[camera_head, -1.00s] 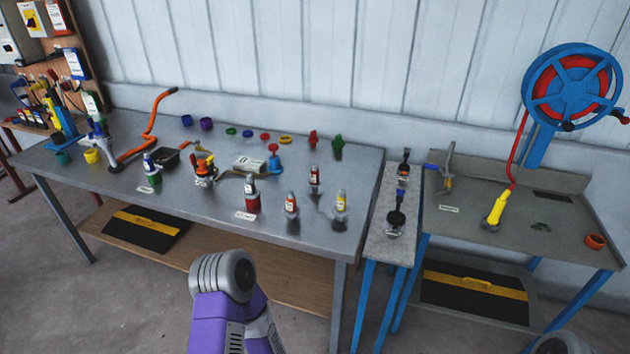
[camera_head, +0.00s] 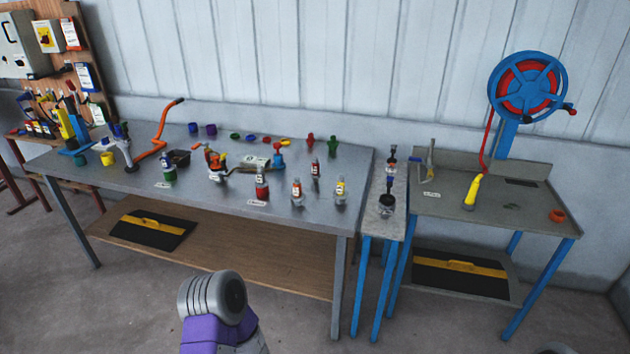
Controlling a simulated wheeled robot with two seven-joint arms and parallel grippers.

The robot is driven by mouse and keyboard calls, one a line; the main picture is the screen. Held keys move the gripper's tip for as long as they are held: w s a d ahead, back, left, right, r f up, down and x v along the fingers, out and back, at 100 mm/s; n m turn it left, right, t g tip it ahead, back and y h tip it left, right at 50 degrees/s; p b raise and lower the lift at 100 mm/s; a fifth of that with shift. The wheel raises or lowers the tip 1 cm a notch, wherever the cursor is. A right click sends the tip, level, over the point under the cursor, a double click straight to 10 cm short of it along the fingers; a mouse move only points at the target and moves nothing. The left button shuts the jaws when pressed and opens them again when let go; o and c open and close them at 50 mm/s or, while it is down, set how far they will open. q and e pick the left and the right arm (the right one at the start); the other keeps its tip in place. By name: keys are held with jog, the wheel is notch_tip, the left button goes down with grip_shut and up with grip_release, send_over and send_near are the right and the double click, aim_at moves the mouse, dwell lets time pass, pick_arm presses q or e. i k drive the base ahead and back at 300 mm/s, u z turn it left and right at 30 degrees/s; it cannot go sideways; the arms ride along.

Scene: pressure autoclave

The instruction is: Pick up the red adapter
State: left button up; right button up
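A small red upright fitting (camera_head: 310,141), which looks like the red adapter, stands near the back edge of the long grey metal table (camera_head: 120,182), beside a similar green fitting (camera_head: 333,146). A flat red ring (camera_head: 265,137) lies to its left; at this size I cannot tell for sure which red piece is the adapter. Neither of my grippers shows in the head view. Only a purple and grey part of my arm shows at the bottom, in front of the table and well short of the red fitting.
Several small bottles (camera_head: 297,191) stand along the table's front right. An orange bent pipe (camera_head: 160,130) rises at the left. A narrow stand (camera_head: 374,227) and a side table (camera_head: 530,215) with a blue and red reel (camera_head: 525,86) are at the right. Floor in front is clear.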

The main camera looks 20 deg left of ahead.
aim_at(315, 175)
jog(key=z, duration=0.65)
jog(key=i, duration=1.25)
jog(key=u, duration=0.55)
